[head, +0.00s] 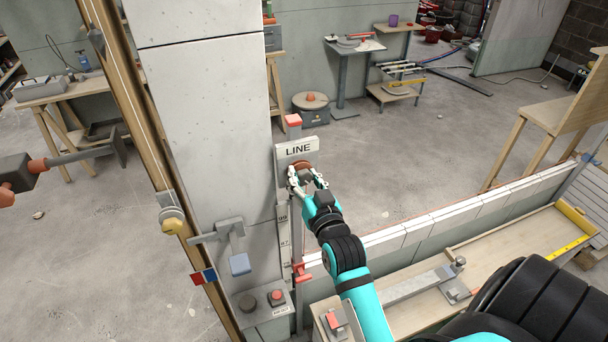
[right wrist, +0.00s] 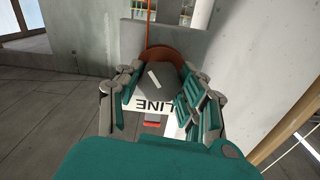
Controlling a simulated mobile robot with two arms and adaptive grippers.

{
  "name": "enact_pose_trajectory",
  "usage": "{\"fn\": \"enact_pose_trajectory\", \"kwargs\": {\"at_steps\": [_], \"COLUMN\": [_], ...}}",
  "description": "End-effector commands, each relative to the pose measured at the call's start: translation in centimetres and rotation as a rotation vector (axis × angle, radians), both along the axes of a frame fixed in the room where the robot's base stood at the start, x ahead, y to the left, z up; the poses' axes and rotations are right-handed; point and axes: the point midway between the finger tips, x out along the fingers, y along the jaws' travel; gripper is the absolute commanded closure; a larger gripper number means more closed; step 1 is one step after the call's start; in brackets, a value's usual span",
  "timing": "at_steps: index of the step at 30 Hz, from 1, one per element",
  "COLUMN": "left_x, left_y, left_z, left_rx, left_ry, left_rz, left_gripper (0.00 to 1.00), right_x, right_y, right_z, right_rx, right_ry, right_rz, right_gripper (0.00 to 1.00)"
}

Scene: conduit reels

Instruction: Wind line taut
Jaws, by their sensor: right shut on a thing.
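The sign marked LINE (head: 298,149) is on a narrow grey post beside the concrete pillar, and it shows upside down in the right wrist view (right wrist: 152,104). Below the sign is a reddish-brown reel (head: 301,165), which also shows in the right wrist view (right wrist: 182,54). My right gripper (head: 306,181) is shut on the grey knob (right wrist: 157,82) in front of the reel. The knob has a white mark, and the fingers stand on both sides of it. An orange line (right wrist: 148,28) runs straight from the reel in the right wrist view.
A red clip (head: 302,271) sits lower on the post. A control box with two buttons (head: 263,302) stands at the pillar's foot. A low white block wall (head: 440,218) and a wooden bench (head: 520,236) extend right. A timber post (head: 135,120) leans at left.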

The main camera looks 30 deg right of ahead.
Motion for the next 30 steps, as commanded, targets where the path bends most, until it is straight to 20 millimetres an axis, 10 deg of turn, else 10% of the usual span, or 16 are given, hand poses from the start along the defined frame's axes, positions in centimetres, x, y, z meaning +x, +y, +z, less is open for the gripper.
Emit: {"fn": "enact_pose_trajectory", "kwargs": {"at_steps": [30], "left_x": [-0.02], "left_y": [0.02], "left_z": [0.55], "left_rx": [0.000], "left_ry": [0.000], "left_rz": [-0.001], "left_gripper": [0.19], "right_x": [-0.01], "right_y": [0.08], "right_z": [-0.40], "right_rx": [0.278], "right_ry": [-0.057], "right_rz": [0.001], "right_gripper": [0.95]}}
